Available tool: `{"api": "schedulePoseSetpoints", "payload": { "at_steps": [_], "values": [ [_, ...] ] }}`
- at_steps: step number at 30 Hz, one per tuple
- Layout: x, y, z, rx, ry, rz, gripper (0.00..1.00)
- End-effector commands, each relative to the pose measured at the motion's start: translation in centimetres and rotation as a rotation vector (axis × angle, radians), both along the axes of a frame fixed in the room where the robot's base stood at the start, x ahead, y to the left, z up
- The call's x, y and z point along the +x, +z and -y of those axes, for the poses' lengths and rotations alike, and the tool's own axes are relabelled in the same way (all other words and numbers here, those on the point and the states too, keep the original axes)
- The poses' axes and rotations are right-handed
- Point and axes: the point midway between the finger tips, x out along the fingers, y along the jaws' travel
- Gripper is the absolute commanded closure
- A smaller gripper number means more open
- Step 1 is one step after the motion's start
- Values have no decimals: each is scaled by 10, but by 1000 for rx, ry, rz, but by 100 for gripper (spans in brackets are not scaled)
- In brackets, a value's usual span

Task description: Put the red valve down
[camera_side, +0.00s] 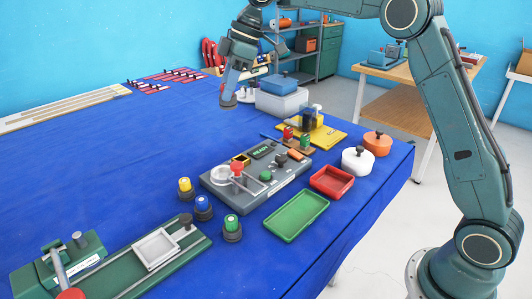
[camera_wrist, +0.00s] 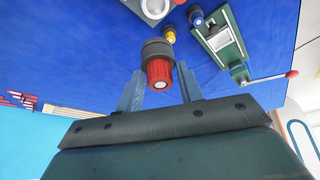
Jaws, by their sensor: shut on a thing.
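The red valve (camera_wrist: 158,74), a ribbed red cap on a dark round collar, is between my gripper's two fingers in the wrist view. My gripper (camera_wrist: 160,83) is shut on it. In the side view my gripper (camera_side: 231,84) points down over the far part of the blue-covered table. Yellow (camera_side: 185,188), blue (camera_side: 203,207) and green (camera_side: 232,228) valves stand upright nearer the camera.
A grey test box (camera_side: 220,187) with a ring and red knob sits mid-table. Red (camera_side: 332,182) and green (camera_side: 285,229) trays lie to its right. A green fixture (camera_side: 120,284) is at the front left. A lidded bin (camera_side: 281,103) stands right of my gripper. Cloth to the left is clear.

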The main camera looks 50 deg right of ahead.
Motion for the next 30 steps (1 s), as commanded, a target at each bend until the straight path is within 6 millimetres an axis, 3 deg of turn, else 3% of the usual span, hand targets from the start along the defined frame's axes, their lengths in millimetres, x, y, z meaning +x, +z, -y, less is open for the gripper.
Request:
{"api": "schedulePoseSetpoints", "payload": {
  "at_steps": [8, 18, 24, 30],
  "values": [
    [-40, -3, 66, 1, 79, 1, 90],
    [-121, -12, 140, 0, 221, -1, 90],
    [-169, -17, 164, 0, 298, 1, 90],
    [-196, -20, 172, 1, 345, 1, 90]
  ]
}}
